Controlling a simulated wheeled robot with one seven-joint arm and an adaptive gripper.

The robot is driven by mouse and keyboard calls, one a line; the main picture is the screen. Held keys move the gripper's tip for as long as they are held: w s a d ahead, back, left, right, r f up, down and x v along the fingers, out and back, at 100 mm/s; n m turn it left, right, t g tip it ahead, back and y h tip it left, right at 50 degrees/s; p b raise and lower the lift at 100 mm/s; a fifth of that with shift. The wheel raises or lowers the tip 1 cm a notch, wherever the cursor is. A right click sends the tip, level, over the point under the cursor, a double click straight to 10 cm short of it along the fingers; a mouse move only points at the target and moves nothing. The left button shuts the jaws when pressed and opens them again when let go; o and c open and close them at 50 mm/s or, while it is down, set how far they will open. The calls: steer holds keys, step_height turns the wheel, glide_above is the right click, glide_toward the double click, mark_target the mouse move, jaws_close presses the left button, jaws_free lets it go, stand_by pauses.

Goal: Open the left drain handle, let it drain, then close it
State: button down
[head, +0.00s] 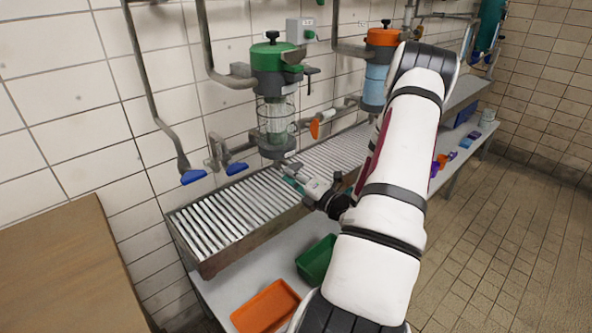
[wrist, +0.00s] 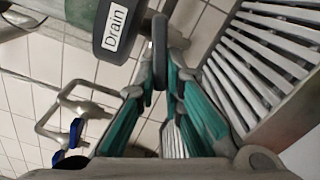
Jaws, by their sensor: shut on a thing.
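The left unit (head: 272,95) has a green top, a clear caged bowl and a dark grey base on the wall. A white "Drain" label (wrist: 117,30) shows on its base in the wrist view. The drain handle (wrist: 159,50) is a dark grey bar beside that label. My gripper (wrist: 160,78) has teal fingers, and its tips are closed on the handle from both sides. In the head view my gripper (head: 291,176) is just below the unit's base, and the handle is hard to make out there. I cannot tell whether water flows.
A slatted metal grate (head: 228,212) runs under the units. A second unit with an orange top (head: 382,38) stands to the right. Blue valve levers (head: 193,177) and an orange lever (head: 315,129) stick out nearby. A green bin (head: 316,262) and an orange tray (head: 266,308) sit below.

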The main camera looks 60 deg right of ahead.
steer(key=m+p, duration=0.1)
steer(key=m, duration=0.1)
steer(key=m+p, duration=0.2)
steer(key=shift+r+m+p, duration=0.3)
steer(key=shift+r, duration=0.1)
stand_by(0.4)
steer(key=c, duration=1.7)
jaws_free()
steer(key=shift+a, duration=0.1)
steer(key=v, duration=1.2)
